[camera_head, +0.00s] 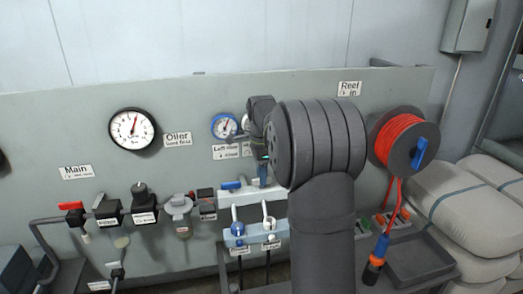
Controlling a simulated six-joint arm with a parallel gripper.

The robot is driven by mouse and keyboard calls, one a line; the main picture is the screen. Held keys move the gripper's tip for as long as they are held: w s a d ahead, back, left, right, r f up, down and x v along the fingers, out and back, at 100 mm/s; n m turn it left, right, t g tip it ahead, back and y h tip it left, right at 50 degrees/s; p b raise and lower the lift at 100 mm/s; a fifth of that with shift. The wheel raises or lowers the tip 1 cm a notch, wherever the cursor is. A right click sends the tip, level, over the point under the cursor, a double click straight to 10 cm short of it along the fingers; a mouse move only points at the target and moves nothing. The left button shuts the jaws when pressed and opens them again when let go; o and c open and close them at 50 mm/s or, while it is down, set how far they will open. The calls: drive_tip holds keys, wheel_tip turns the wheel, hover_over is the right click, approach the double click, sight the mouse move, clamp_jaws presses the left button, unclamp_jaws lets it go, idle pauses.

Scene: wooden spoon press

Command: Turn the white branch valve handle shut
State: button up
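Two upright valve handles stand side by side on a pale blue-white manifold low in the middle of the panel. The right one, a white handle (267,213), is the likely white branch valve handle; its lower end sits above a small label. The left handle (236,218) is pale, with a blue body below it. My gripper's end of the arm (261,130) is in front of the panel, above and apart from the white handle in the picture. The fingers cannot be made out, so I cannot tell whether they are open. My arm hides the panel to the right of the handles.
A red-handled main valve (71,206) and pipe fittings line the left. A black-rimmed gauge (132,129) and a blue-rimmed gauge (224,126) are above. A blue lever (231,185) is just above the manifold. A red hose reel (402,143) and sacks (467,200) stand right.

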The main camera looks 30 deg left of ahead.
wheel_tip(320, 180, up, 16)
drive_tip(key=shift+r, duration=0.2)
drive_tip(key=shift+f, duration=0.1)
idle(0.5)
wheel_tip(320, 180, down, 17)
drive_tip(key=shift+f, duration=0.15)
idle(0.5)
drive_tip(key=shift+f, duration=0.15)
drive_tip(key=n, duration=1)
idle(2.3)
